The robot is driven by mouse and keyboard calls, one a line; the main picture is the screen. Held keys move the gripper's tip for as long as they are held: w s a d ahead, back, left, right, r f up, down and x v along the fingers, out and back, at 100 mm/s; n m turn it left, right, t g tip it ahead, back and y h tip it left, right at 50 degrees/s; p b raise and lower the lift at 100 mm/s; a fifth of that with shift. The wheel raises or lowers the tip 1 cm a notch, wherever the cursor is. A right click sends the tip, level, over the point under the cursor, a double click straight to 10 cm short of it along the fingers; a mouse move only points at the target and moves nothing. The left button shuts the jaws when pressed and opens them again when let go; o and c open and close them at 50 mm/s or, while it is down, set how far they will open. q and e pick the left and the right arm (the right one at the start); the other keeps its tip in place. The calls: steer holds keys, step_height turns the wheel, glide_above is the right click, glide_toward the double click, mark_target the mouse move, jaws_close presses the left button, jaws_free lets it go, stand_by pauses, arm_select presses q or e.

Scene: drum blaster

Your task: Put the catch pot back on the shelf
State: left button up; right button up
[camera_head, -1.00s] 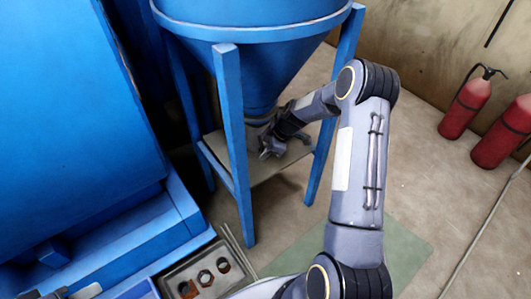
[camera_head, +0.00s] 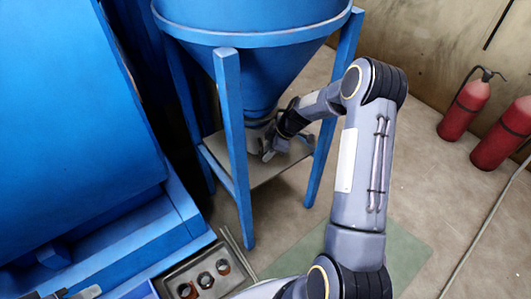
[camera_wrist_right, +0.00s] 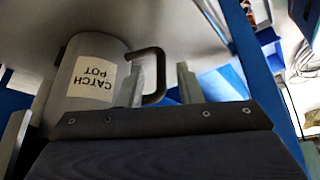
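The grey catch pot (camera_wrist_right: 66,78) shows at the left of the right wrist view, its label upside down in the picture. Its base end meets a pale surface. In the head view the pot (camera_head: 253,141) is a small grey cylinder under the blue hopper's outlet, on the shelf (camera_head: 262,176), partly hidden by my gripper. My right gripper (camera_head: 269,148) is beside it. In the right wrist view its fingers (camera_wrist_right: 160,84) stand apart, with the pot's dark handle (camera_wrist_right: 158,72) between them. Only a bit of my left gripper (camera_head: 80,293) shows at the bottom left.
The blue hopper (camera_head: 250,60) stands on blue legs around the shelf; a front leg (camera_head: 233,150) stands left of my right arm. A tray with dark round parts (camera_head: 205,281) lies at the bottom. Red extinguishers (camera_head: 464,108) stand at the right.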

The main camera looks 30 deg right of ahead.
steer(key=p+v, duration=0.2)
steer(key=v, duration=0.7)
steer(key=s+a+r+m+t, duration=0.1)
steer(key=s+a+r+m, duration=0.25)
steer(key=s+r, duration=0.35)
steer(key=s+a+r+m, duration=0.2)
steer(key=s+a+r, duration=0.2)
steer(key=r, duration=0.5)
steer(key=s+a+m, duration=0.3)
steer(key=s+m, duration=0.1)
steer(key=s, duration=0.5)
steer(key=s+a+m+t, duration=0.1)
steer(key=s+a+m, duration=0.3)
steer(key=s, duration=0.4)
steer(key=shift+s+r+t+h, duration=0.3)
steer(key=shift+s+r+h, duration=0.05)
steer(key=shift+h, duration=0.05)
step_height(320, 180, up, 26)
steer(key=p, duration=2.5)
steer(key=shift+p, duration=0.35)
